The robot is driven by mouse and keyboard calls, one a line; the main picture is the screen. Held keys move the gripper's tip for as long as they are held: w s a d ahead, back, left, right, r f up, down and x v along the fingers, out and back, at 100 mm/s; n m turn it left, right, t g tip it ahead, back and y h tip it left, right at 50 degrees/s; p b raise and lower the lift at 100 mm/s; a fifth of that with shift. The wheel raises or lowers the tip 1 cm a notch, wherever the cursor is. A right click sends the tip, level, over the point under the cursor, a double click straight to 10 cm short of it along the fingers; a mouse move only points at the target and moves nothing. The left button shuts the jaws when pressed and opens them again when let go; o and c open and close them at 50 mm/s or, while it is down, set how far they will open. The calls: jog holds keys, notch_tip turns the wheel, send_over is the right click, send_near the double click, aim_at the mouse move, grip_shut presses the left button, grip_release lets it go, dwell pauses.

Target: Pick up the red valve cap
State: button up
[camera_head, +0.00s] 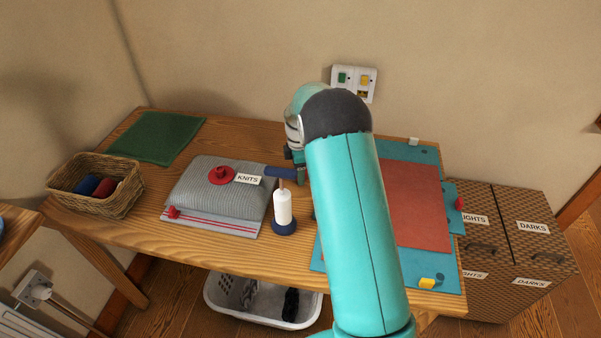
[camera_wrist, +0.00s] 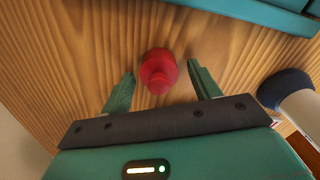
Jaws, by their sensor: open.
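The red valve cap (camera_wrist: 158,71) is in the wrist view, a round red piece with a smaller knob facing the camera, on bare wood. My gripper (camera_wrist: 160,72) is open, with one teal finger on each side of the cap and visible gaps between. Whether the fingertips are level with the cap is hard to tell. In the head view my gripper (camera_head: 299,172) is largely hidden behind my teal arm, low over the table, and I cannot make out this cap there.
A teal board (camera_head: 447,272) lies to the right. Grey knits (camera_head: 205,195) with red knobs, a wicker basket (camera_head: 115,203) and a green mat (camera_head: 157,137) are left.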

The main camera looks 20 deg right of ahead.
jog(key=shift+c, duration=0.2)
jog(key=c, duration=1)
jog(key=shift+o, duration=0.2)
jog(key=shift+r, duration=0.15)
